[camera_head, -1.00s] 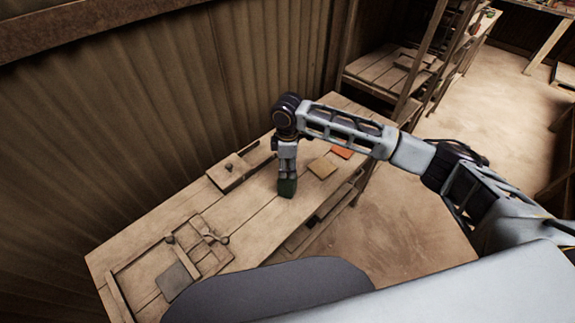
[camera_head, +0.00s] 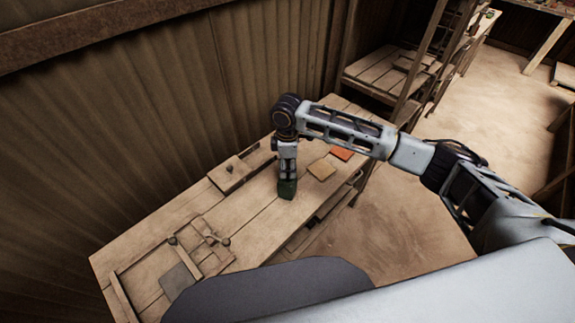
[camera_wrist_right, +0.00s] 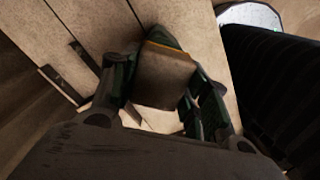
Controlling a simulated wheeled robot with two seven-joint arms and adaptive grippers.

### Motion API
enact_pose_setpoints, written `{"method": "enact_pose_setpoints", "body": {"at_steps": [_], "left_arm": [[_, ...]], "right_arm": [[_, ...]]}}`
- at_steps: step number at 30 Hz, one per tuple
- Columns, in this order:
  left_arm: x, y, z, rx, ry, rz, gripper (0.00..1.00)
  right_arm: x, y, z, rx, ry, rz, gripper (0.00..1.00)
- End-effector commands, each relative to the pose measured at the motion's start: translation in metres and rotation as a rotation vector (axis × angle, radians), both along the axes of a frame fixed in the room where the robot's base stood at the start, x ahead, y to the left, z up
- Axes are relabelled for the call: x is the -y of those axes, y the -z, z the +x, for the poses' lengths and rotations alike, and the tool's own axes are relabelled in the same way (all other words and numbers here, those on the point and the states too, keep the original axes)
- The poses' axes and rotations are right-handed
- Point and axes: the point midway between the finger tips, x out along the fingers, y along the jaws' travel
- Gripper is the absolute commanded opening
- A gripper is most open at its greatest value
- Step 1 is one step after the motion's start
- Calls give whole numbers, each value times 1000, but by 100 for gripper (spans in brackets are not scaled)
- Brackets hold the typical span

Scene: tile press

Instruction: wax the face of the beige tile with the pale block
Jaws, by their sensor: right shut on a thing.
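The beige tile (camera_head: 321,169) lies flat on the workbench, just right of my right gripper (camera_head: 287,187) in the head view. My right gripper points down, low over the middle of the bench. In the right wrist view it is shut on a brownish-grey block (camera_wrist_right: 162,79) with an orange line along its far edge and dark green beyond. In the head view the gripper's dark green end hides the block, and I cannot tell whether it is the pale block or whether it touches the bench. My left gripper is not in view.
An orange tile (camera_head: 341,153) lies beyond the beige one. A wooden plate with a knob (camera_head: 229,173) lies by the wall. A wooden frame (camera_head: 122,293) and a dark grey slab (camera_head: 179,281) are at the near left.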

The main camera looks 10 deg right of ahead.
Motion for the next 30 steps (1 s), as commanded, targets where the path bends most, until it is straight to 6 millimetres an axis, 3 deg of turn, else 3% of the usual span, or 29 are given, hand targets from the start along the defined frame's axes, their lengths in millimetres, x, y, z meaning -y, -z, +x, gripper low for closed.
{"method": "enact_pose_setpoints", "body": {"at_steps": [20,30], "left_arm": [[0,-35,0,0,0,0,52],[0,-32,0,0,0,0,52]], "right_arm": [[0,-33,1,1,0,2,27],[0,-47,1,2,0,2,27]]}}
